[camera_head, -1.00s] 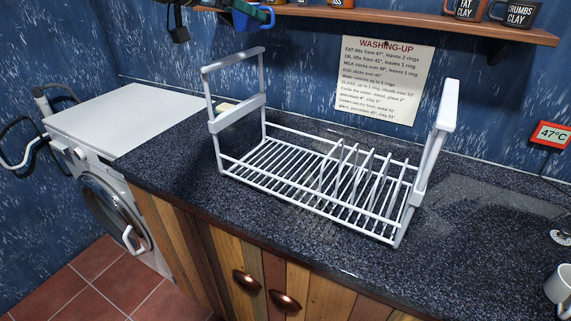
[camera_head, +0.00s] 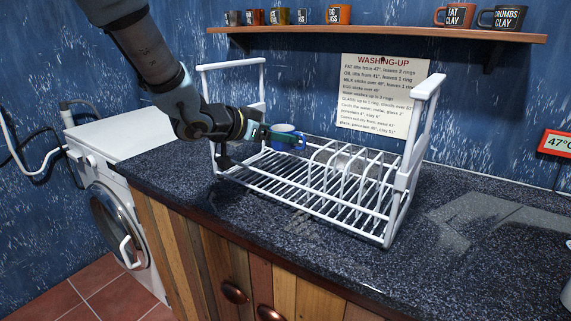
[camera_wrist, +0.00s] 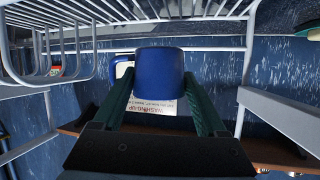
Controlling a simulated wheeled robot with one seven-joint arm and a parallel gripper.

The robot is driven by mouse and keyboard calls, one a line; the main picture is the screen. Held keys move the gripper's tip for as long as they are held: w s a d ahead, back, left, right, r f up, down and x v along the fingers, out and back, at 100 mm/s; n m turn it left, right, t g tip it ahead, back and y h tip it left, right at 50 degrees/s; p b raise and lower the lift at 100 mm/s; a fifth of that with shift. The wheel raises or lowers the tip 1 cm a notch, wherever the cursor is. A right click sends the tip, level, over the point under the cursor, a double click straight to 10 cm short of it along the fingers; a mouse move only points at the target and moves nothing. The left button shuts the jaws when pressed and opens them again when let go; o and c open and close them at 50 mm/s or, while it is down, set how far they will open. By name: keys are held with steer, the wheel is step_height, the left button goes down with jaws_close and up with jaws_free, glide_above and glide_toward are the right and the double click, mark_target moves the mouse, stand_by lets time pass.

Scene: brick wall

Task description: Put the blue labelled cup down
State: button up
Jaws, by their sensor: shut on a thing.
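The blue cup (camera_head: 287,138) is at the left part of the white dish rack (camera_head: 316,208), in my gripper (camera_head: 290,138). In the wrist view the blue cup (camera_wrist: 159,75) sits between the two green fingers of my gripper (camera_wrist: 160,92), with both fingers against its sides.
The dark speckled counter (camera_head: 480,240) is clear right of the rack. The rack's tall end frames (camera_head: 422,120) and upright plate dividers (camera_head: 350,165) stand near. A wall shelf (camera_head: 390,33) holds several labelled cups. A washing machine (camera_head: 115,185) stands left; a notice (camera_head: 385,95) hangs behind.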

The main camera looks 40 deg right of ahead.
mark_target(279, 169)
steer(key=shift+f, duration=2.75)
steer(key=shift+f, duration=0.15)
steer(key=o, duration=1.4)
